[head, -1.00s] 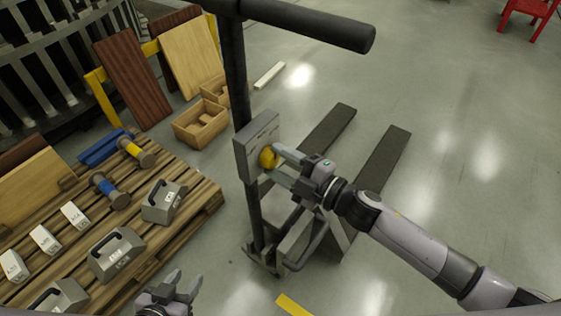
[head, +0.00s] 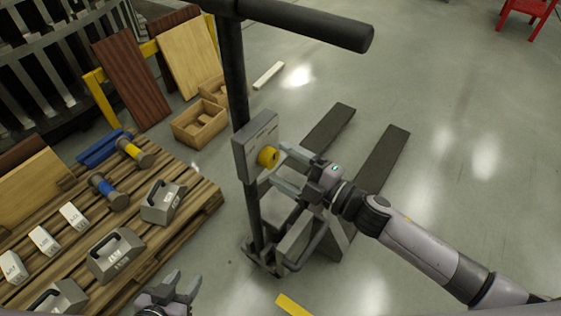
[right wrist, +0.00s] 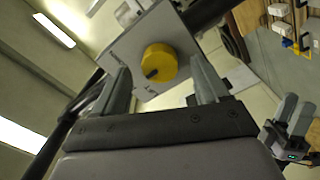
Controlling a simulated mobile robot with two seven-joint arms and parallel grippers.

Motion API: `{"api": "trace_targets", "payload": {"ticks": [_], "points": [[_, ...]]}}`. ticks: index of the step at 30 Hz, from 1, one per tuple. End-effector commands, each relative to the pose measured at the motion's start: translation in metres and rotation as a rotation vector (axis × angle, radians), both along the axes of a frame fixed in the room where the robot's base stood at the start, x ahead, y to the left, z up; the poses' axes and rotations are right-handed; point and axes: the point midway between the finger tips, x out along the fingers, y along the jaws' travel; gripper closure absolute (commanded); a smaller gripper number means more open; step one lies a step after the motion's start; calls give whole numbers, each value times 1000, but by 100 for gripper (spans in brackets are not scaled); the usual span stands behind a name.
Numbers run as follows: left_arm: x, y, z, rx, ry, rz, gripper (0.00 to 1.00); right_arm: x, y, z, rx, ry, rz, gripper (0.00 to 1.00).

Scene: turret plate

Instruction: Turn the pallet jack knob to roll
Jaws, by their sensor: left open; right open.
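The yellow knob (head: 268,157) sits on a grey plate (head: 256,146) fixed to the black column of the pallet jack (head: 236,90). In the right wrist view the round yellow knob (right wrist: 158,64) has a dark mark near its lower left edge. My right gripper (head: 278,168) is open just right of the knob, its fingers pointing at it with a small gap. In the right wrist view the fingers (right wrist: 163,85) stand wide to either side of the knob. My left gripper (head: 188,283) is open and empty at the bottom, left of the jack. The plate's lettering is too small to read.
A wooden pallet (head: 200,205) with several grey weights and two dumbbells lies left of the jack. Wooden boxes (head: 199,124) and leaning boards (head: 132,77) stand behind it. The jack's black handle (head: 305,24) spans the top.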

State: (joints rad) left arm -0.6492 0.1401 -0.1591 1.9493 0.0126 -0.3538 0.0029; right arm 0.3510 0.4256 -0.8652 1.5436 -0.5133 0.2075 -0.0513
Motion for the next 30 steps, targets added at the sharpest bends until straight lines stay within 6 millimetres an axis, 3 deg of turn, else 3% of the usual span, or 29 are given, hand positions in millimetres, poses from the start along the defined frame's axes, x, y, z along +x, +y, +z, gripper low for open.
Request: {"api": "trace_targets", "payload": {"ticks": [10,30], "points": [[0,0,-3,0,0,0,57,-28,-39,-1,-1,1,0,26],[0,0,-3,0,0,0,57,-32,-43,-1,7,9,-8,26]]}}
